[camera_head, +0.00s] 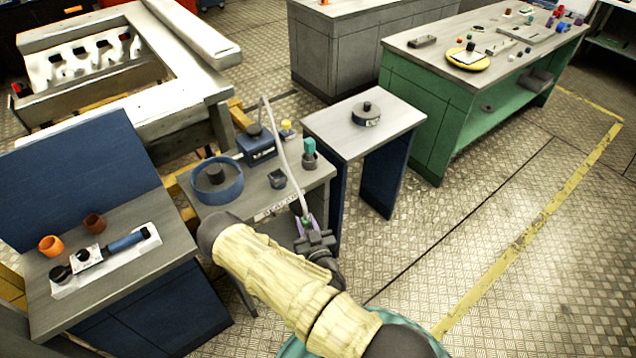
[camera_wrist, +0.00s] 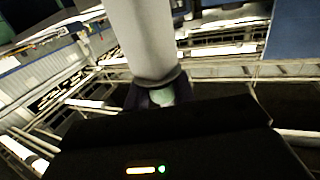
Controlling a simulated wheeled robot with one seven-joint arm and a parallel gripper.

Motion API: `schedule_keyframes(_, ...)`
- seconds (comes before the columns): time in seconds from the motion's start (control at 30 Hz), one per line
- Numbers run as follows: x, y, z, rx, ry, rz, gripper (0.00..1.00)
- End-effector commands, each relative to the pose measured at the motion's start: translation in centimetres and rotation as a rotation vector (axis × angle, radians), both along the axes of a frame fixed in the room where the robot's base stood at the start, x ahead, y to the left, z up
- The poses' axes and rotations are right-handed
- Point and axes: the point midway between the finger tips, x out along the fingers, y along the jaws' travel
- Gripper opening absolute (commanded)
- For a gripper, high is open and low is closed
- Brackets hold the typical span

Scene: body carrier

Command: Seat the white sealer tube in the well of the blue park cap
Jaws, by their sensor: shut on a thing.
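The long, thin white sealer tube (camera_head: 283,155) rises from my gripper (camera_head: 304,222) and leans up and to the left in the head view. My gripper is shut on its lower end. In the wrist view the tube (camera_wrist: 146,40) fills the upper middle, with a dark collar at its base. A small dark blue cup (camera_head: 277,180) on the grey bench top looks like the blue park cap. It stands a little left of the tube and beyond my gripper, apart from both. The inside of its well is too small to make out.
A round blue basin (camera_head: 232,187) and a blue box (camera_head: 257,152) stand on the same bench (camera_head: 253,209). A teal-topped item in a dark holder (camera_head: 309,161) stands close right of the tube. A separate small table (camera_head: 345,144) is further right. Open floor lies at the right.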

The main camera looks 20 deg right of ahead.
Motion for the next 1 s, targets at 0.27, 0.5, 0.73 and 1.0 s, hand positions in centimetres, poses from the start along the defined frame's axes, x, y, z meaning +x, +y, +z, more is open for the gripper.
schedule_keyframes(0.27, 3.5, -4.0, 8.7, 0.001, -0.013, 0.004, 0.00)
schedule_keyframes(0.5, 3.9, -5.3, 11.0, -0.010, -0.018, 0.018, 0.00)
schedule_keyframes(0.73, 3.9, -5.2, 10.9, -0.010, -0.018, 0.019, 0.00)
schedule_keyframes(1.0, 4.4, -5.0, 10.8, -0.008, -0.020, 0.015, 0.00)
